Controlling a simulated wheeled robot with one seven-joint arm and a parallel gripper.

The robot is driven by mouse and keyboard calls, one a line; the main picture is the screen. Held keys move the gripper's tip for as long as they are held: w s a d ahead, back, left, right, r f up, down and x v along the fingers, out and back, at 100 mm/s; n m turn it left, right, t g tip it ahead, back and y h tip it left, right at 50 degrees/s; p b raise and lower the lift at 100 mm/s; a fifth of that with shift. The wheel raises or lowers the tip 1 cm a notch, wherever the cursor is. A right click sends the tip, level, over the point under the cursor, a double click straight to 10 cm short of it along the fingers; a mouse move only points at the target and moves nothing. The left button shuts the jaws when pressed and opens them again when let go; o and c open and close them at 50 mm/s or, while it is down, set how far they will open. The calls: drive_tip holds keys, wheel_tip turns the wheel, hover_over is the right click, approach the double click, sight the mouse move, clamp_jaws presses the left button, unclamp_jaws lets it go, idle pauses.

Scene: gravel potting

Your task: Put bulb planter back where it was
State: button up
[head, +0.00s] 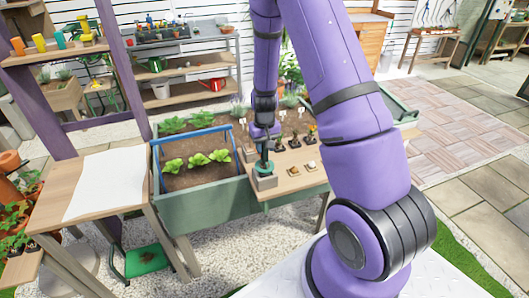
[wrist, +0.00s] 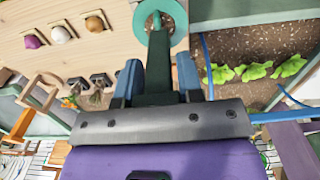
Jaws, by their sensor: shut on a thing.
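My gripper (head: 263,143) is shut on the bulb planter and points down over the wooden board at the right part of the raised bed. In the wrist view my gripper (wrist: 159,82) has its blue fingers on both sides of the planter's dark green handle. In the wrist view the planter (wrist: 158,48) ends in a teal disc with a pale centre. Whether it touches or sits in the block I cannot tell.
Bulbs (head: 311,164) lie on the wooden board (head: 295,184), with small potted plants (head: 295,141) behind. Leafy plants (head: 197,160) grow in the bed to the left, beside a blue rail (head: 200,131). A side table with a white sheet (head: 105,183) stands further left.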

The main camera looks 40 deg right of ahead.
sight(265, 159)
drive_tip(key=shift+f, duration=1.25)
drive_tip(key=o, duration=0.9)
drive_tip(key=shift+f, duration=0.1)
